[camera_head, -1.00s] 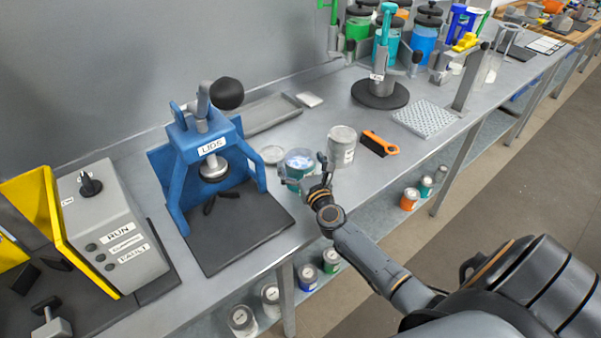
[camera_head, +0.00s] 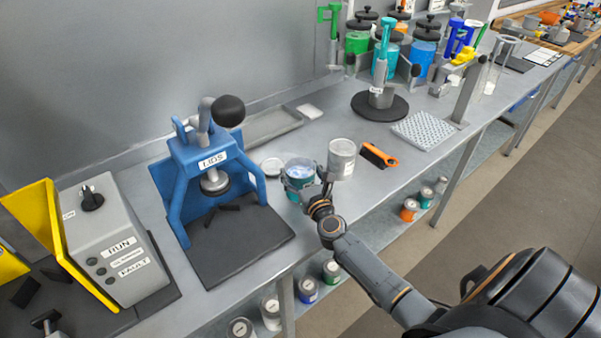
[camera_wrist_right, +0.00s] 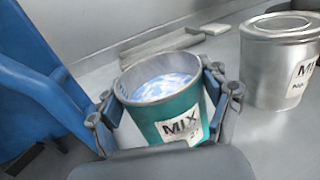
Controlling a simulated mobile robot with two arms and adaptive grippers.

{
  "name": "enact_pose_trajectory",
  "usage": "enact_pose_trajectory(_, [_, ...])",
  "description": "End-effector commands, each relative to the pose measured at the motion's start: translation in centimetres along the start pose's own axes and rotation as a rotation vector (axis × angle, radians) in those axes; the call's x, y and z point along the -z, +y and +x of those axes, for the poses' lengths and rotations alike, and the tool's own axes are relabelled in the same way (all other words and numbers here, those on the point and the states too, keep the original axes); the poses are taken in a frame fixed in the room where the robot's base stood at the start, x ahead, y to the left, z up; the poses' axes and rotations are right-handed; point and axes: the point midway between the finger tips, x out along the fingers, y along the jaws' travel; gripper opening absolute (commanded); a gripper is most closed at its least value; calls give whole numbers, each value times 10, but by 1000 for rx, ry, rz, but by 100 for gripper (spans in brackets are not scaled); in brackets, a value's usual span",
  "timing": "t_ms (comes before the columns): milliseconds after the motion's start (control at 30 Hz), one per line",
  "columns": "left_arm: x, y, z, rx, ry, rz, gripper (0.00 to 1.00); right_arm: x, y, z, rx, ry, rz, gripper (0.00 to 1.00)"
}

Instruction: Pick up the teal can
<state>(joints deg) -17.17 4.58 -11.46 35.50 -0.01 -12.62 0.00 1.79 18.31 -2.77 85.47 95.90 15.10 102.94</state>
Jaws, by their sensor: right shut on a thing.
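The teal can (camera_head: 296,178) is open at the top, with swirled blue and white contents. It stands on the grey bench between the blue lid press and a silver can, though I cannot tell whether its base touches the bench. In the right wrist view the teal can (camera_wrist_right: 178,121) carries a white MIX label and is slightly tilted in the picture. My right gripper (camera_head: 303,186) is shut on it. Its fingers (camera_wrist_right: 165,105) lie on both sides of the can wall. My left gripper is not in view.
A closed silver can (camera_head: 341,160) stands close on the right, beside an orange-handled brush (camera_head: 379,156). The blue lid press (camera_head: 208,170) on its dark mat is close on the left. A loose lid (camera_head: 271,165) lies behind the teal can.

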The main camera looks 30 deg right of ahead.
Motion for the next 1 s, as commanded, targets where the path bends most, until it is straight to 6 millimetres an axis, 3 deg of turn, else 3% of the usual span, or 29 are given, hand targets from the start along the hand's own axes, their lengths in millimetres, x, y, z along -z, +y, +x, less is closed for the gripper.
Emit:
enact_pose_trajectory(233, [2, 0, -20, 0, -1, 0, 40, -27, 1, -2, -1, -3, 1, 26])
enact_pose_trajectory(833, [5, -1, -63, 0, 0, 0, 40, -85, 14, -49, -2, -3, 1, 26])
enact_pose_trajectory(1000, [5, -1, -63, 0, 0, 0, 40, -90, 18, -69, -1, -3, 0, 26])
